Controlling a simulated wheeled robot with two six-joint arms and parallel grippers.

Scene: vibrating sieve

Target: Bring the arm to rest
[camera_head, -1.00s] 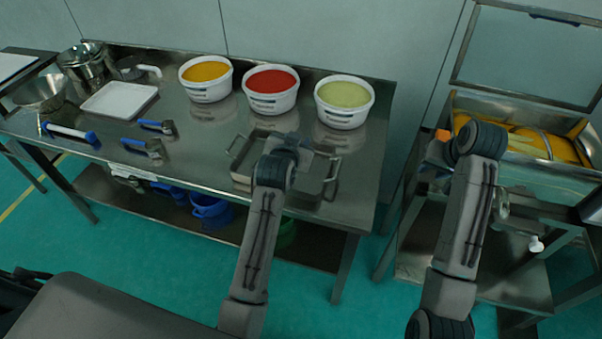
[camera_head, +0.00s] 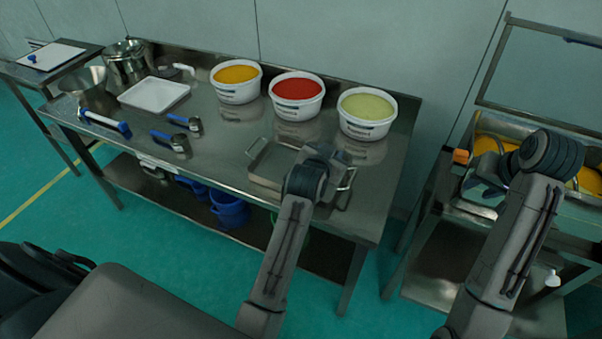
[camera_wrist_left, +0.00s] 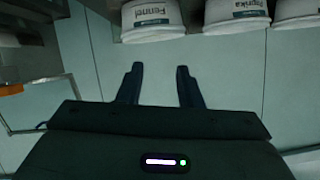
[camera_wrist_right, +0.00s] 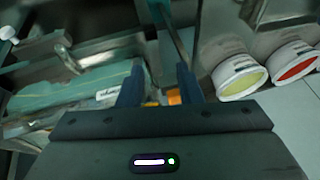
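My left arm reaches over the steel table, its gripper (camera_head: 330,155) partly hidden behind its wrist above a shallow metal tray (camera_head: 262,178). In the left wrist view its two dark fingers (camera_wrist_left: 160,85) are apart with only plain grey surface between them. My right arm stands in front of the sieve machine (camera_head: 490,120) on the right, its gripper (camera_head: 485,183) partly hidden by the wrist. In the right wrist view its fingers (camera_wrist_right: 158,85) are apart. A small orange part (camera_wrist_right: 173,97) shows beyond them, with no visible grip on it.
White tubs of orange (camera_head: 237,92), red (camera_head: 297,108) and pale green (camera_head: 367,126) powder stand at the table's back. A white tray (camera_head: 154,106), steel bowls (camera_head: 84,90) and blue-handled tools (camera_head: 105,122) lie left. Blue buckets (camera_head: 229,209) sit below. A gap separates table and sieve.

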